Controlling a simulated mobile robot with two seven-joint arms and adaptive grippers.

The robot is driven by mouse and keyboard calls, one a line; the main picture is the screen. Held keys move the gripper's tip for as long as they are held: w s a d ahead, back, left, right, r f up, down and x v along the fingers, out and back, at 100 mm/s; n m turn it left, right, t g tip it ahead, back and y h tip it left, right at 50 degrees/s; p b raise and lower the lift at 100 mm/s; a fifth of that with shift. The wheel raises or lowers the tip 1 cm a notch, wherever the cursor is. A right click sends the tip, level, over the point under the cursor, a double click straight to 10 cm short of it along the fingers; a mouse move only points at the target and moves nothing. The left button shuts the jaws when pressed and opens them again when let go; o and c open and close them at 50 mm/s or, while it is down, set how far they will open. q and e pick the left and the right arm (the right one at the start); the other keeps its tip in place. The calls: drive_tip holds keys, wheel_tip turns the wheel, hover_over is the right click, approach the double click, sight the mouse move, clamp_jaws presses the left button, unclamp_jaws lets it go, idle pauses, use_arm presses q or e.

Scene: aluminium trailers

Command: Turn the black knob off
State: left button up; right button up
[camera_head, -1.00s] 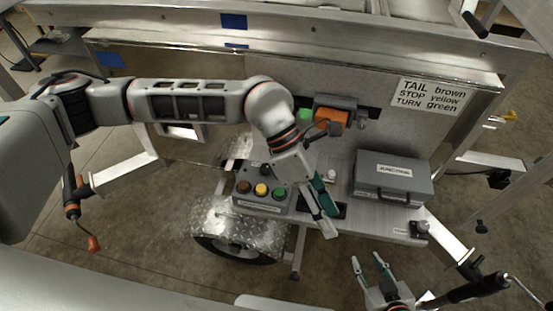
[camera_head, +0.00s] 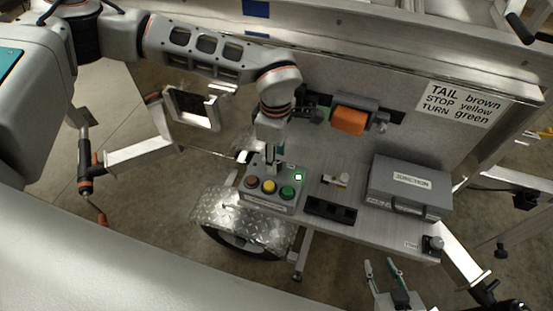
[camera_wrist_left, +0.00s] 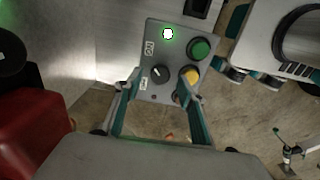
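The black knob (camera_wrist_left: 159,73) with a white pointer mark sits on the grey control box (camera_wrist_left: 153,28) in the left wrist view. A lit light (camera_wrist_left: 167,33) glows white-green near it and also shows in the head view (camera_head: 298,177). My left gripper (camera_wrist_left: 158,86) is open, its fingers on either side of the knob's area; I cannot tell whether they touch the box. In the head view my left gripper (camera_head: 271,158) points down at the back of the box and hides the knob. My right gripper (camera_head: 384,268) is open and empty at the lower right.
Green (camera_head: 287,192), yellow (camera_head: 269,186) and brown (camera_head: 251,182) buttons line the box's front. A black socket tray (camera_head: 330,210) and a grey junction box (camera_head: 408,187) stand to the right. An orange block (camera_head: 349,120) is on the panel behind.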

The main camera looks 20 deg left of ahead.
use_arm(q)
drive_tip(key=shift+f, duration=0.85)
drive_tip(key=c, duration=1.1)
drive_tip(key=shift+c, duration=0.2)
